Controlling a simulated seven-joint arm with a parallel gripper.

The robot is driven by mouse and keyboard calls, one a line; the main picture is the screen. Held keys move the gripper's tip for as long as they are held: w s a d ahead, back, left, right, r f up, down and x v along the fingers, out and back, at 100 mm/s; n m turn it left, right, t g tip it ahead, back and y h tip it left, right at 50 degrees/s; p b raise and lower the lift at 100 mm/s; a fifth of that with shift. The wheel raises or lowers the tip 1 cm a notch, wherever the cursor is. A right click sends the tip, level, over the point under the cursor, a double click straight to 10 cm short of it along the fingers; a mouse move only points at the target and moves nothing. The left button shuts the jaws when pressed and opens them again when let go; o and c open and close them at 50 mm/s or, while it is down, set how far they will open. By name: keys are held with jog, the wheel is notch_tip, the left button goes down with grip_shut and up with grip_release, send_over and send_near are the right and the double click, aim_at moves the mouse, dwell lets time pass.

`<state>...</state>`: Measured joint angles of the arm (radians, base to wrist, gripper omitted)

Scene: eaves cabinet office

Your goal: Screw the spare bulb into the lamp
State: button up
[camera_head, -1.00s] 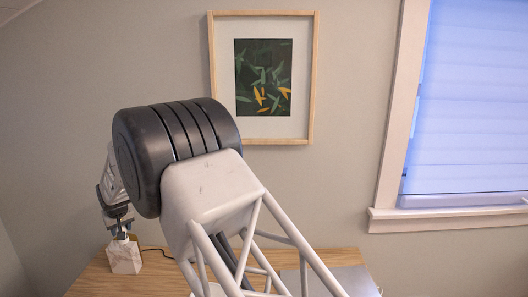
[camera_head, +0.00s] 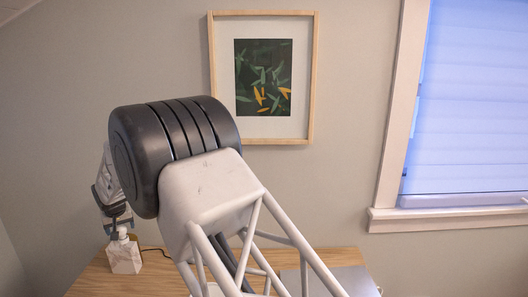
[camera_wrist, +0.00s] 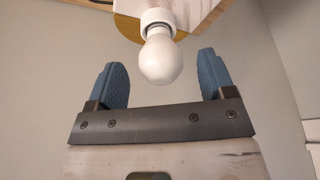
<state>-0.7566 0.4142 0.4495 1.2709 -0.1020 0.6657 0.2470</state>
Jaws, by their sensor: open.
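The lamp (camera_head: 124,258) has a pale, marbled block base and stands at the left of the wooden desk. In the wrist view its base (camera_wrist: 192,12) is at the top, with a white socket (camera_wrist: 157,17). A frosted white bulb (camera_wrist: 160,62) sits in the socket, its round end towards my gripper. My gripper (camera_wrist: 163,62) is open, with one blue finger on each side of the bulb and a visible gap to both. In the head view my gripper is just above the lamp, partly hidden behind my arm. How far the bulb is screwed in cannot be told.
The wooden desk (camera_head: 88,284) runs along the wall. A flat grey object (camera_head: 345,281) lies at its right, and a dark cord (camera_head: 158,250) runs behind the lamp. A framed picture (camera_head: 218,80) and a window with a blind (camera_head: 470,110) are on the wall.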

jog(key=v, duration=0.7)
dwell(0.4)
